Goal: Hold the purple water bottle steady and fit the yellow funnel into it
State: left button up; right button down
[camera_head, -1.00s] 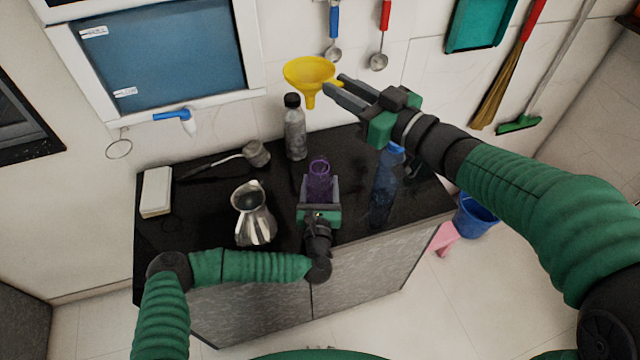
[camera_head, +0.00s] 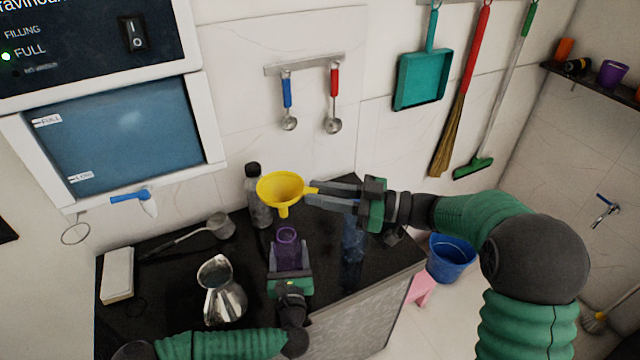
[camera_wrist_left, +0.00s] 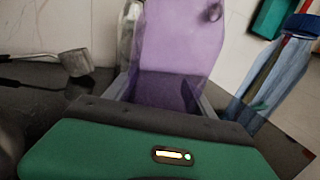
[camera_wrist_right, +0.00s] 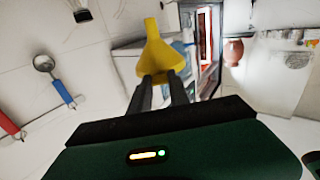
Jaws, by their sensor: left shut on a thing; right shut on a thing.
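The purple water bottle (camera_head: 288,250) stands upright on the black counter (camera_head: 335,270). My left gripper (camera_head: 289,268) is shut around it from the front; the bottle also fills the middle of the left wrist view (camera_wrist_left: 178,45). The yellow funnel (camera_head: 281,188) is above the bottle, its spout pointing down and apart from the bottle mouth. My right gripper (camera_head: 318,192) is shut on the funnel's right-hand tab. In the right wrist view the funnel (camera_wrist_right: 155,55) sits at the fingertips.
A grey bottle with a black cap (camera_head: 258,200) stands behind the purple bottle. A metal jug (camera_head: 222,298) is at left, a blue bottle (camera_head: 353,238) at right. A ladle-like tool (camera_head: 190,238) and a white box (camera_head: 118,274) lie further left.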

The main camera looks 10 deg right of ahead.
notch_tip(320, 180, down, 8)
jog(key=shift+r, duration=0.15)
dwell(0.6)
jog(key=c, duration=1.1)
grip_release()
jog(key=shift+c, duration=0.2)
jog(key=v, duration=1.2)
